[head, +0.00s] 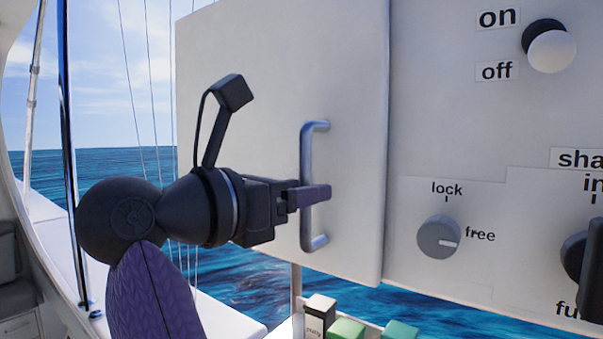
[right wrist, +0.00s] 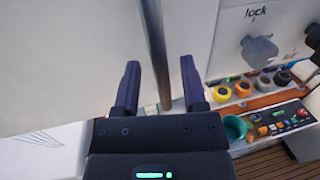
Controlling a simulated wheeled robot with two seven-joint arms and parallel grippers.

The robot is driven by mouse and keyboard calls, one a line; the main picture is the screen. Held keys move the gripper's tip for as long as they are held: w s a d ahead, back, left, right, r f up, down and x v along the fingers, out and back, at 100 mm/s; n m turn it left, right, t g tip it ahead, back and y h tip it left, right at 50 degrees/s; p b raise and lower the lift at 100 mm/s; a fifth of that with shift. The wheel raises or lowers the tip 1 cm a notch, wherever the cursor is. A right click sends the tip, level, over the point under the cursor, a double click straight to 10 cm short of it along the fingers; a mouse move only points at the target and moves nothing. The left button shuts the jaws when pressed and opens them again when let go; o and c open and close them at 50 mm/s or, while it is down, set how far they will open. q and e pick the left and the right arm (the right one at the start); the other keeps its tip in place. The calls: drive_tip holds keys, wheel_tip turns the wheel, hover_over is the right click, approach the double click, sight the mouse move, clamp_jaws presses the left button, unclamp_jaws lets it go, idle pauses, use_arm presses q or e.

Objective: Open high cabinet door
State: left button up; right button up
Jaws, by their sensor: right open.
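The white cabinet door (head: 250,100) fills the upper middle of the head view, with a vertical metal bar handle (head: 315,127) near its right edge. My right gripper (head: 310,197) is at the lower half of the handle, its fingers pointing right and overlapping the bar. In the right wrist view, the handle (right wrist: 153,40) runs between the two dark fingers of my open right gripper (right wrist: 160,85), with a gap on both sides. The door (right wrist: 60,55) also shows there on the left. My left gripper is not in view.
Right of the door is a white panel (head: 440,110) with an on/off switch (head: 549,46) and a lock/free knob (head: 438,237). Below stand small boxes (head: 345,328). The right wrist view shows coloured knobs (right wrist: 243,90) and a teal cup (right wrist: 235,127). Open sea lies left.

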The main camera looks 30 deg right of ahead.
drive_tip(key=shift+w+d, duration=0.1)
drive_tip(key=shift+d, duration=0.65)
drive_tip(key=shift+a, duration=0.1)
drive_tip(key=shift+c, duration=0.8)
clamp_jaws()
